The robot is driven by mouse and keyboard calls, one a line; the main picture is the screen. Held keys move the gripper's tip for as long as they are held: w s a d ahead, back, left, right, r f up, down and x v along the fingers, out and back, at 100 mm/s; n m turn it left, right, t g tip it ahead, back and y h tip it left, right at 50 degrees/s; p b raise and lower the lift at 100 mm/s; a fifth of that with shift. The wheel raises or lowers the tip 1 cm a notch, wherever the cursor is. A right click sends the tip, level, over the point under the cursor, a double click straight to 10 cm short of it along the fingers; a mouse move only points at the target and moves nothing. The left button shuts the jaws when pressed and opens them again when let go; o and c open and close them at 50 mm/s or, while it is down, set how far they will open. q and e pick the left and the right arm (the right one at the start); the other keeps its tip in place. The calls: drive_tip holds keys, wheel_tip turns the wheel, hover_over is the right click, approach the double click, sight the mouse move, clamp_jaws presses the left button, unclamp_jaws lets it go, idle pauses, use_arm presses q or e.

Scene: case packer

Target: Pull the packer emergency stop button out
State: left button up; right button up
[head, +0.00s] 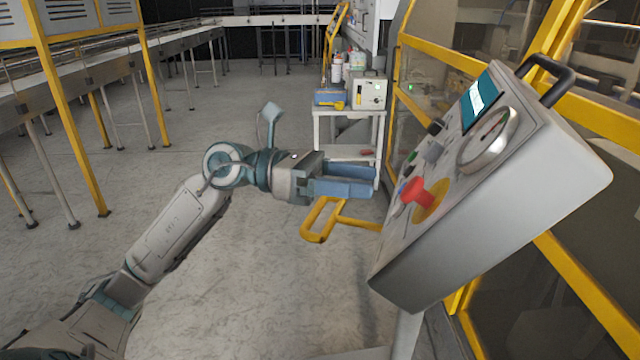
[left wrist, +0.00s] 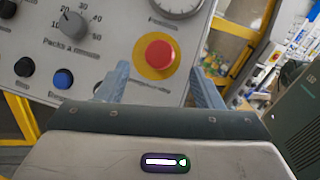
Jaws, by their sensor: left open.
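The red emergency stop button (head: 416,193) sits on a yellow round plate on the sloped face of the grey control box (head: 450,240). In the left wrist view the red button (left wrist: 159,54) shows above and between my finger tips. My left gripper (head: 372,181) is open and empty, just left of the button and apart from it in the head view. Its two blue fingers (left wrist: 158,85) show in the left wrist view, one on each side below the button. My right gripper is not in view.
The box also carries a round gauge (head: 487,138), a screen (head: 478,97), a blue button (left wrist: 63,78) and a grey dial (left wrist: 72,23). A yellow handle-like bar (head: 322,220) is below my left gripper. A white cart (head: 348,115) stands behind.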

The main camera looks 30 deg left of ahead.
use_arm(q)
drive_tip(key=b+v, duration=0.4)
drive_tip(key=v, duration=0.1)
idle(0.4)
idle(0.4)
